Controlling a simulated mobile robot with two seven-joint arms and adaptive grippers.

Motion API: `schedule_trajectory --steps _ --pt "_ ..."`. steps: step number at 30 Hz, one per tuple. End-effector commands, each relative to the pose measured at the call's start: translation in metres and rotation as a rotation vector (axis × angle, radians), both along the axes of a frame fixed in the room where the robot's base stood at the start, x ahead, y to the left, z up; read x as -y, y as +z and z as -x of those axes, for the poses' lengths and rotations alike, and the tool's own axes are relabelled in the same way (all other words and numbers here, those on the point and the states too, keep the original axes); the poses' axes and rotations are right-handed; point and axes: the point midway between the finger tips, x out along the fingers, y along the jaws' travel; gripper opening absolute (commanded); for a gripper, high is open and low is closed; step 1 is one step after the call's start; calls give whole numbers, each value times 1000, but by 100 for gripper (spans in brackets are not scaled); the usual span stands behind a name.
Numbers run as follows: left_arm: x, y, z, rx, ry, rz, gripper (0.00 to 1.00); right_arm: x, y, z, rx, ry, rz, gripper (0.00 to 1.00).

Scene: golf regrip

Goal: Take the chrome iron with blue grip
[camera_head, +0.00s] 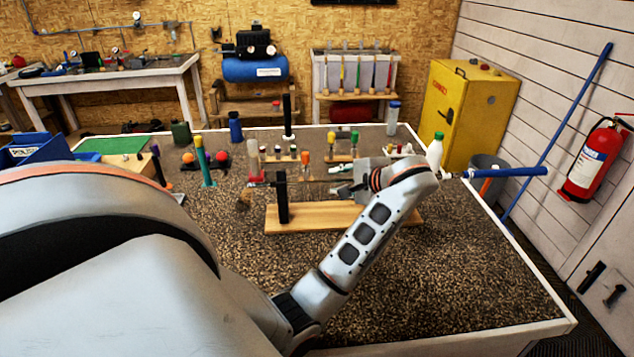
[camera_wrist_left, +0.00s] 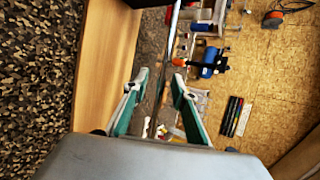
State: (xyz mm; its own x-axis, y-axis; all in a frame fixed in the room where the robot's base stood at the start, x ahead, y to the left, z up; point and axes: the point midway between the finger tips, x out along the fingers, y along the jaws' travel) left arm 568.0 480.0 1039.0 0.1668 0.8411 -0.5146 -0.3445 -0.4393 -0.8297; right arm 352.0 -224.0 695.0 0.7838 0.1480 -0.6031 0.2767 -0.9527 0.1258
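The chrome iron's blue grip (camera_head: 510,172) sticks out to the right of my left wrist in the head view. The club lies roughly level, and its thin shaft passes behind my wrist. My left gripper (camera_head: 345,189) is over the wooden stand (camera_head: 330,216), partly hidden by my own wrist. In the left wrist view, my left gripper (camera_wrist_left: 159,75) is open. The thin shaft (camera_wrist_left: 169,45) runs lengthwise in the gap between its fingertips; I cannot tell whether either touches it. The clubhead cannot be made out clearly. My right gripper is not in view.
A black upright (camera_head: 283,197) rises from the stand's left end. Bottles, including a white one with green cap (camera_head: 435,149), and small holders crowd the bench's back. The speckled bench top (camera_head: 450,270) is clear at front right. A yellow cabinet (camera_head: 465,110) stands behind.

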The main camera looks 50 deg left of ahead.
Motion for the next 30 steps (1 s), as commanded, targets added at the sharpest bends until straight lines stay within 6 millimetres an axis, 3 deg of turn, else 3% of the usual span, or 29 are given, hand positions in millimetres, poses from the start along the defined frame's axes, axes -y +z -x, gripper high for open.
schedule_trajectory --steps 1,3,4,20,26,30 --pt "0 0 0 0 0 0 21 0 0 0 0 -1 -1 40" --pt "0 0 0 0 0 0 3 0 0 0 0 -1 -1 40" --pt "0 0 0 0 0 0 0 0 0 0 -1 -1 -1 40" --pt "0 8 0 4 1 0 0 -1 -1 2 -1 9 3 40" --pt "1 32 -1 7 0 1 0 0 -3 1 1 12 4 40" --pt "1 63 -1 9 1 3 0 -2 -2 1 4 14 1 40"
